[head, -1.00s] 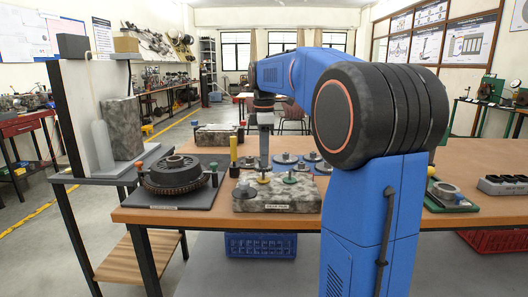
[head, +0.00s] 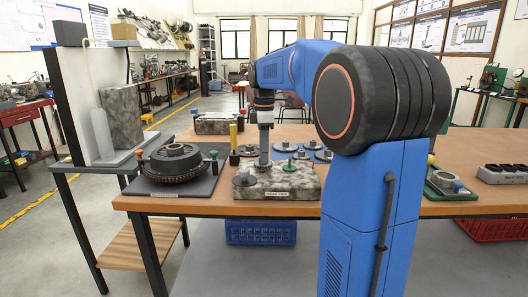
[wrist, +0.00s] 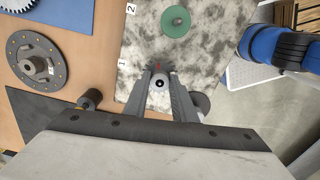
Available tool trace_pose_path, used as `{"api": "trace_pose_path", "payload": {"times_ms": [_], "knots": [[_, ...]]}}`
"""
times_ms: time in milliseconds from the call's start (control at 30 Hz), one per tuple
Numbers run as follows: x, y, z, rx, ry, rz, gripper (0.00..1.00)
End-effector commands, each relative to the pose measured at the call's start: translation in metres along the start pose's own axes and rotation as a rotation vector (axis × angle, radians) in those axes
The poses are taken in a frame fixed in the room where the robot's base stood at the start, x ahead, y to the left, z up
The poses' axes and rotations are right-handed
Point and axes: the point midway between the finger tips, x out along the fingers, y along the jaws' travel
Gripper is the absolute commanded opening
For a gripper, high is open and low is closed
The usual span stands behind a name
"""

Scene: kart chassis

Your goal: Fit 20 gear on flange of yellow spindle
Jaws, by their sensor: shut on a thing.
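My gripper (wrist: 160,86) is shut on a small pale round hub with a dark centre hole (wrist: 160,82), which I take to be the 20 gear. In the head view my gripper (head: 264,158) is low over the mottled stone block (head: 300,193), at its back left part. The yellow spindle is hidden beneath the gripper and the held part; whether the gear sits around it I cannot tell. A green spindle (head: 287,177) stands to the right, its round flange (wrist: 176,22) ahead of the fingers in the wrist view.
A grey disc (head: 246,192) is at the block's front left. A yellow post on a black base (head: 233,143) stands close to the gripper's left. Several grey gears (head: 290,147) lie behind on a blue mat. A dark clutch assembly (head: 172,165) sits on a mat at left.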

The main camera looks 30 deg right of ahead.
Motion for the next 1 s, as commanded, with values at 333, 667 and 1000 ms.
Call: {"api": "trace_pose_path", "payload": {"times_ms": [333, 667, 1000], "knots": [[0.000, 0.000, 0.000, 0.000, 0.000, 0.001, 0.46], [-0.005, 0.000, 0.000, 0.000, 0.000, 0.001, 0.46], [-0.061, 0.001, 0.000, 0.000, 0.000, 0.003, 0.46]]}}
